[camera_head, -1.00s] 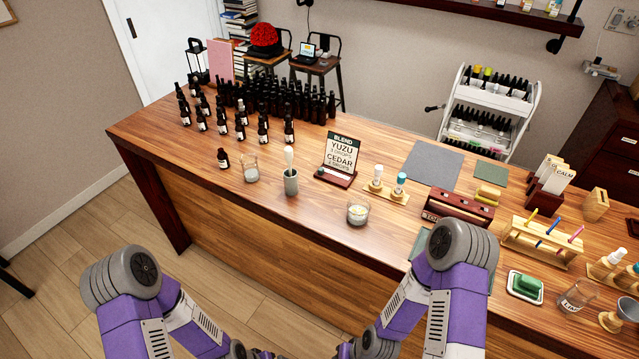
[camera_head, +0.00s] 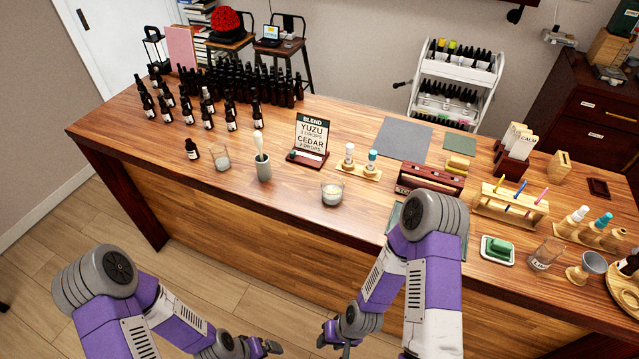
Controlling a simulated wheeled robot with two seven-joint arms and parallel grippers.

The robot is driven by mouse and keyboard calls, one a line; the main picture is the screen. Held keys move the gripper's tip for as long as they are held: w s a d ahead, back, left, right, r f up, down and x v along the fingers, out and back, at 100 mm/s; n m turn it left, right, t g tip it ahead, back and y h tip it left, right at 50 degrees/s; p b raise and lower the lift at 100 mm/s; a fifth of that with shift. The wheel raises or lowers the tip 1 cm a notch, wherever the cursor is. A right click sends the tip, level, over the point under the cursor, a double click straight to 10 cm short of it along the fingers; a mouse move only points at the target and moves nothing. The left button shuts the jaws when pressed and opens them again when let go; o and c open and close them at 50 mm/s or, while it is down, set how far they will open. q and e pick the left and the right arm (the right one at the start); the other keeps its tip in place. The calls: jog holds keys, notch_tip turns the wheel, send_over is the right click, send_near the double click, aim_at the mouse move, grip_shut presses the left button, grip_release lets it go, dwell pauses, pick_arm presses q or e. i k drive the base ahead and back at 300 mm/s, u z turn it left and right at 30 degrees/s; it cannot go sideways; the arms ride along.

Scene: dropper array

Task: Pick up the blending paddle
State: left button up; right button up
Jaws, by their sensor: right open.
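What looks like the blending paddle (camera_head: 259,143) is a pale, rounded-ended stick standing upright, leaning slightly, in a grey-green cup (camera_head: 264,170) near the front edge of the counter. Its lower part is hidden in the cup. My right gripper (camera_head: 334,346) is low in front of the counter, below and to the right of the cup, open and empty. My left gripper (camera_head: 273,347) is also low in front of the counter, apart from the cup; its jaws are too small to read.
An empty glass (camera_head: 220,158) and a small dark bottle (camera_head: 192,149) stand left of the cup. A candle glass (camera_head: 332,193) and a blend sign (camera_head: 311,137) stand to its right. Many dark bottles (camera_head: 250,84) fill the back left. The wooden counter's front edge (camera_head: 200,184) lies before my arms.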

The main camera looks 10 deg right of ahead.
aim_at(257, 134)
jog(key=u, duration=1.6)
jog(key=i, duration=1.55)
jog(key=z, duration=2.65)
